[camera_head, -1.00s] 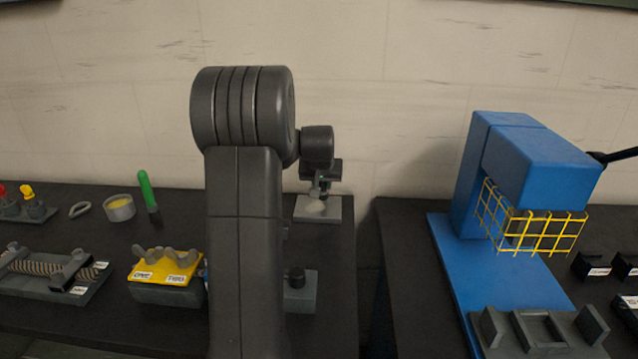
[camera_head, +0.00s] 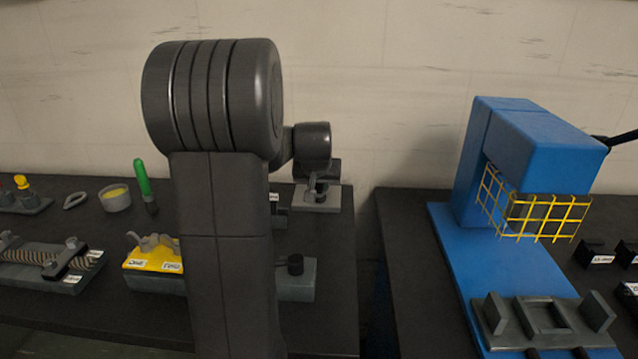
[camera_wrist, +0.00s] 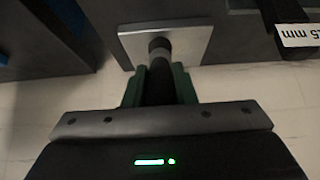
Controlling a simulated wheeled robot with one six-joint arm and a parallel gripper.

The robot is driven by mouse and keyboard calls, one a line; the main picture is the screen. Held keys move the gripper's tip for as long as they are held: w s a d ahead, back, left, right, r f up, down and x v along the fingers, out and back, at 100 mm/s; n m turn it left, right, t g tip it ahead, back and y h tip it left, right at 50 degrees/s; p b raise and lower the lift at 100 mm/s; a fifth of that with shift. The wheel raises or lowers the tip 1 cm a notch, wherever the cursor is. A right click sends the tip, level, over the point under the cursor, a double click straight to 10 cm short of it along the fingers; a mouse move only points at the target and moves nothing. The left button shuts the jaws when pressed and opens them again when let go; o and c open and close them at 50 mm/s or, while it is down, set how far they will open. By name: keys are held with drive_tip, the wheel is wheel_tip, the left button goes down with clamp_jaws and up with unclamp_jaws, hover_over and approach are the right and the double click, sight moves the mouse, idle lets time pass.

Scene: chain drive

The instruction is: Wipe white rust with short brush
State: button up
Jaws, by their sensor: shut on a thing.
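My gripper (camera_wrist: 160,88) is shut on a dark, short cylindrical tool, which I take for the short brush (camera_wrist: 159,68), between its green finger pads. The brush's far end lies over a light grey square plate (camera_wrist: 192,42) in the wrist view. I cannot tell whether it touches the plate. In the head view the plate (camera_head: 327,204) lies at the back right of the left table, with my gripper (camera_head: 317,181) small and dark just above it. I cannot make out a white rust patch on the plate now; the gripper and brush cover part of it.
A green-handled tool (camera_head: 143,178) stands near a round tin (camera_head: 115,200) on the left table. A yellow-topped block (camera_head: 152,258) is partly behind my arm. A blue machine with a yellow cage (camera_head: 545,215) stands right, beyond a gap between the tables.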

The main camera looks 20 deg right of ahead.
drive_tip(key=shift+s+a+f, duration=0.1)
drive_tip(key=shift+s+a, duration=0.05)
drive_tip(key=shift+s, duration=0.2)
drive_tip(key=shift+r+p, duration=2.15)
drive_tip(key=shift+r, duration=0.9)
drive_tip(key=shift+r+p, duration=1.15)
drive_tip(key=shift+r, duration=0.45)
drive_tip(key=shift+f, duration=0.1)
